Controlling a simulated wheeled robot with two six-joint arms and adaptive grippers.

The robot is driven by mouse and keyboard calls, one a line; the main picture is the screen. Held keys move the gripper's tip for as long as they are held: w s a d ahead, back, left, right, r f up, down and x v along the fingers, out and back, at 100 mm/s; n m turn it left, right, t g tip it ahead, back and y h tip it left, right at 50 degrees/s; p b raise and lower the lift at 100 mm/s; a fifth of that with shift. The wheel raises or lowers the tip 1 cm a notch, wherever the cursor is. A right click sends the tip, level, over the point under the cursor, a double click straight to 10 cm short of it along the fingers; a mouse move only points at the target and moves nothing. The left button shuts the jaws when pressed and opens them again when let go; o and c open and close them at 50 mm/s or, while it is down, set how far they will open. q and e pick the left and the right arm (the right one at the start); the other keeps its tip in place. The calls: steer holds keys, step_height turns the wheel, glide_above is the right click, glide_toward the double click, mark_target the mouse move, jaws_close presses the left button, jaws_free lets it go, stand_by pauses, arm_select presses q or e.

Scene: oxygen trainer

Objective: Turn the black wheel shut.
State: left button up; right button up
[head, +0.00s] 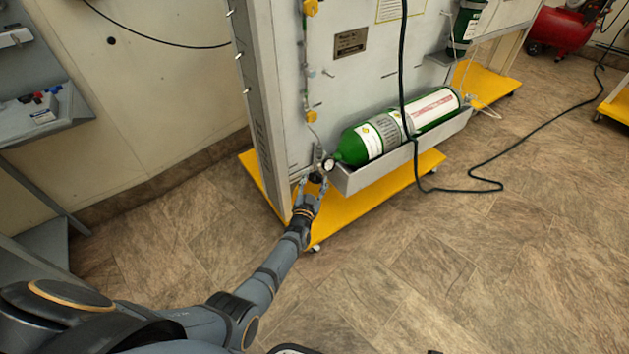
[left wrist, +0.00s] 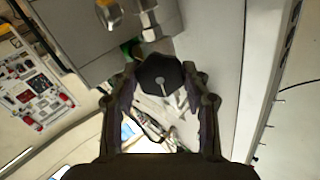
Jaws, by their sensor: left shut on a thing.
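The black wheel (head: 316,177) sits low on the grey panel, just left of the green oxygen cylinder (head: 363,143) and under a small round gauge (head: 328,165). In the left wrist view the wheel (left wrist: 161,82) is a dark, many-sided knob with a pale line on its face. My left gripper (head: 309,187) reaches up to it from below. In the left wrist view its fingers (left wrist: 160,92) stand on both sides of the wheel and are shut on it. My right gripper is not in view.
The cylinder lies in a grey tray (head: 350,184) on the panel, above a yellow wheeled base (head: 385,200). A black hose (head: 402,70) hangs over the cylinder and runs across the floor. A grey shelf (head: 70,115) is at the left. The tiled floor in front is clear.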

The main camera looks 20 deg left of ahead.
arm_select(q)
steer(key=shift+s+f, duration=0.1)
steer(key=shift+f, duration=0.1)
steer(key=o, duration=1.1)
steer(key=shift+c, duration=0.2)
steer(key=shift+o, duration=0.5)
steer(key=shift+r, duration=0.1)
steer(key=s, duration=1.2)
steer(key=shift+d, duration=0.45)
